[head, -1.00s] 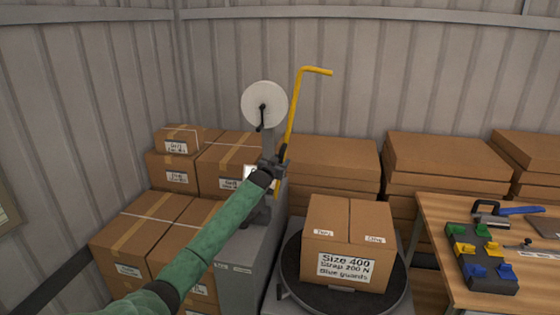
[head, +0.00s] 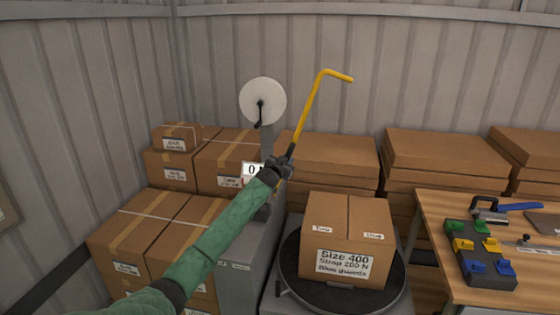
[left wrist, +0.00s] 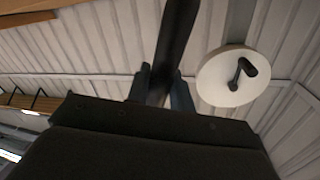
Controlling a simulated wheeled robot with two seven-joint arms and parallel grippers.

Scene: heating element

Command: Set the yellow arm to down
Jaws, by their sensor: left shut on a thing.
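The yellow arm (head: 309,108) is a long bar with a bent top, seen in the head view beside the white reel. It leans to the right, with its bent end pointing right. My left gripper (head: 285,166) is shut on the bar's dark lower part, which also shows between the fingers in the left wrist view (left wrist: 175,45). My right gripper is not in view.
The white reel (head: 262,102) with a black crank stands left of the bar. A labelled carton (head: 345,235) sits on a round black turntable (head: 388,297) below right. Stacked cartons (head: 330,160) stand behind. A wooden table (head: 435,235) with colored clamps is at the right.

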